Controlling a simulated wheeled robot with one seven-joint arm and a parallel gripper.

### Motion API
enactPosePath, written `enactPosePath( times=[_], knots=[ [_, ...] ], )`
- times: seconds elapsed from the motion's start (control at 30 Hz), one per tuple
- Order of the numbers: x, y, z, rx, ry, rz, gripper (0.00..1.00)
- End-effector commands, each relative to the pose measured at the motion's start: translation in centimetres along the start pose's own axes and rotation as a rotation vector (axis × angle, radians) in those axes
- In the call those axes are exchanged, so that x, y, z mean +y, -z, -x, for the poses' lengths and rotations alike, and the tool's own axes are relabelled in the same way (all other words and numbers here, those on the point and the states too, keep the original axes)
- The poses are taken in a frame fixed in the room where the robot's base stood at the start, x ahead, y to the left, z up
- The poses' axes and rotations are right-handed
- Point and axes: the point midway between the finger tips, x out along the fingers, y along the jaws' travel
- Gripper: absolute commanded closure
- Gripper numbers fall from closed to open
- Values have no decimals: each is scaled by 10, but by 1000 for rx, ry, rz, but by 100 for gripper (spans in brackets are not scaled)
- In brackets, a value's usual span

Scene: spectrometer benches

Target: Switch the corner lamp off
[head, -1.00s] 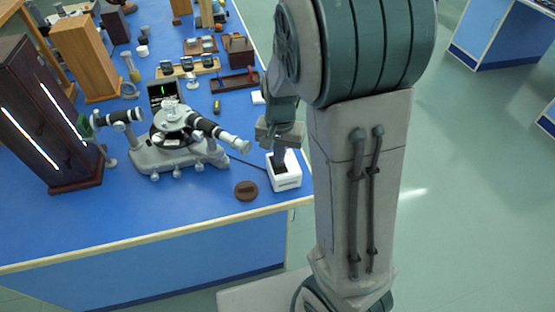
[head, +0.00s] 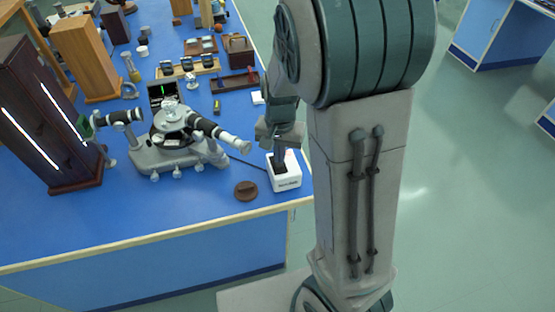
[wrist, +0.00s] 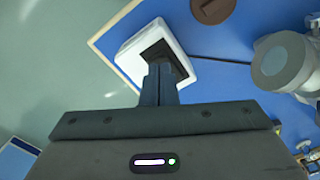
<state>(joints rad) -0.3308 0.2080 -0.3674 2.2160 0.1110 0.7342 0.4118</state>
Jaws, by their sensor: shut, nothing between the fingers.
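My gripper (head: 279,158) is right over that dark part. Its shut, empty fingers (wrist: 159,72) overlap the dark part in the wrist view, partly hiding it; I cannot tell whether they touch it. A dark cable runs from the box. Nothing in view is clearly marked as the corner lamp.
A grey spectrometer (head: 180,150) stands left of the box, its eyepiece tube pointing towards it. A brown disc (head: 246,190) lies close by. A dark cabinet (head: 60,130) with bright slits stands at left. Open floor (head: 460,220) lies to the right.

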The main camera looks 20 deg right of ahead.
Motion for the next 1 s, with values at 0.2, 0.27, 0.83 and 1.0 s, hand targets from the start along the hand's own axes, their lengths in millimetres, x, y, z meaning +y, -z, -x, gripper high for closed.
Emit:
enactPosePath(
  times=[0.2, 0.27, 0.83, 1.0],
  knots=[
    [0, 0, 0, 0, 0, 0, 100],
    [0, 0, 0, 0, 0, 0, 100],
    [0, 0, -5, 0, 0, 0, 100],
    [0, 0, -8, 0, 0, 0, 100]
  ],
)
